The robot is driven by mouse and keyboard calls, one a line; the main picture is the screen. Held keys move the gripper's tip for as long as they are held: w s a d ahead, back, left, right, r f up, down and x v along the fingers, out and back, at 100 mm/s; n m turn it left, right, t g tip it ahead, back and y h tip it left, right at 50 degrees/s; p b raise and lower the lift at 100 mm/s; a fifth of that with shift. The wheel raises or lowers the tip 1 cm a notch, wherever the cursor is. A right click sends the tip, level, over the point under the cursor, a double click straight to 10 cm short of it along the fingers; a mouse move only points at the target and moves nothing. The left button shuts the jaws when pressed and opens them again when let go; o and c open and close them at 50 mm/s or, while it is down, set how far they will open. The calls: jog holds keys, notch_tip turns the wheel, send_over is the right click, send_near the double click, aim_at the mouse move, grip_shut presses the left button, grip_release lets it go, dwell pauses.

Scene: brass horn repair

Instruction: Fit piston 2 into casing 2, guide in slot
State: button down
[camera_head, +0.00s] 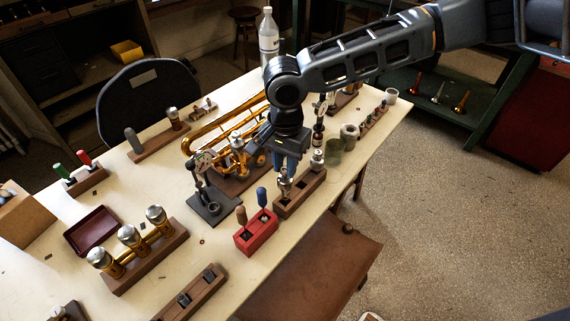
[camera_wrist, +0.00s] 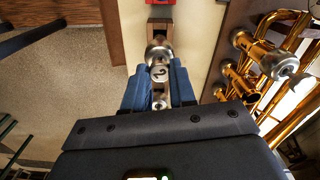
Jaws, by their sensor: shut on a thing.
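My gripper (camera_head: 286,172) points down over a wooden rack (camera_head: 312,190) near the table's right edge. Its blue fingers are shut on a silver piston (camera_head: 285,187) standing at the rack; I cannot tell whether it is still seated there. In the wrist view the piston's top (camera_wrist: 160,72) shows the number 2 between the fingers. A brass horn (camera_head: 235,140) lies behind the gripper. No casing number or guide slot is readable.
A red block with two handled tools (camera_head: 257,235) stands just in front of the rack. A dial gauge stand (camera_head: 211,200) is left of it. A dark red tray (camera_head: 91,231) lies farther left. Small jars (camera_head: 349,134) stand right of the gripper. Bare tabletop lies between gauge and casing block.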

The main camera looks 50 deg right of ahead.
jog(key=shift+r, duration=2.5)
